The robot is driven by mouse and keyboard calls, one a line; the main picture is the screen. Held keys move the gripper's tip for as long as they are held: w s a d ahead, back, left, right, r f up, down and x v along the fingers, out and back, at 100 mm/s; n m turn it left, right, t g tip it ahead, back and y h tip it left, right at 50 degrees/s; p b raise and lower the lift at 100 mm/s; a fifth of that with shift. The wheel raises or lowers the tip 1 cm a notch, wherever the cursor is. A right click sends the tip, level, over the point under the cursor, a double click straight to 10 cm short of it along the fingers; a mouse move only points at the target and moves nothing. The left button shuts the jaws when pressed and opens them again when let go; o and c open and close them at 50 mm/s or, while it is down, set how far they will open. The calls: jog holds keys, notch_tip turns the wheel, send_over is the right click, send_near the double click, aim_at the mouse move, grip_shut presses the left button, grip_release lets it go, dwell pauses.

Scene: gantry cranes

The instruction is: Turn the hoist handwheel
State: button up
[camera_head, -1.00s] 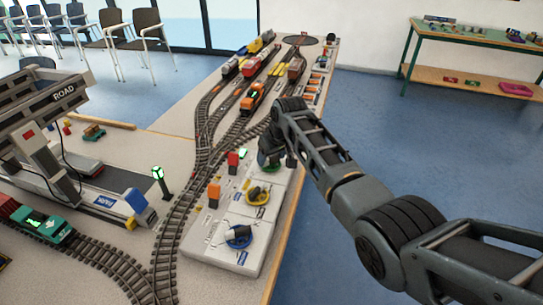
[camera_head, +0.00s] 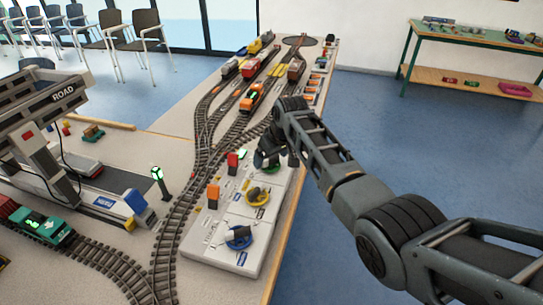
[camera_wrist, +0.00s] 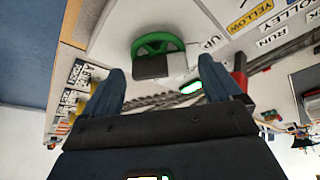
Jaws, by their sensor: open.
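A green handwheel (camera_wrist: 158,44) with a dark grip block sits on the pale control panel (camera_wrist: 105,38) in the wrist view, beside an "UP" label. It looks like the hoist wheel, though I cannot read a "hoist" label. In the head view the green wheel (camera_head: 273,168) is partly hidden by my gripper (camera_head: 265,157), at the far end of the panel. My gripper (camera_wrist: 162,80) is open, and its two fingers stand on either side of the wheel's grip block in the picture. The space between the fingers looks empty. I cannot tell whether they touch the wheel.
A yellow handwheel (camera_head: 257,195) and a blue handwheel (camera_head: 238,237) sit nearer on the same panel. Orange (camera_head: 214,195) and red (camera_head: 232,162) upright blocks stand along its left side. Train tracks (camera_head: 178,222) run left of the panel. Open floor lies right of the table.

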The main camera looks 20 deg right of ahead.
jog(key=shift+r, duration=0.1)
jog(key=v, duration=0.7)
jog(key=shift+s+r, duration=0.2)
jog(key=shift+r, duration=0.05)
jog(key=shift+f, duration=0.1)
dwell(0.4)
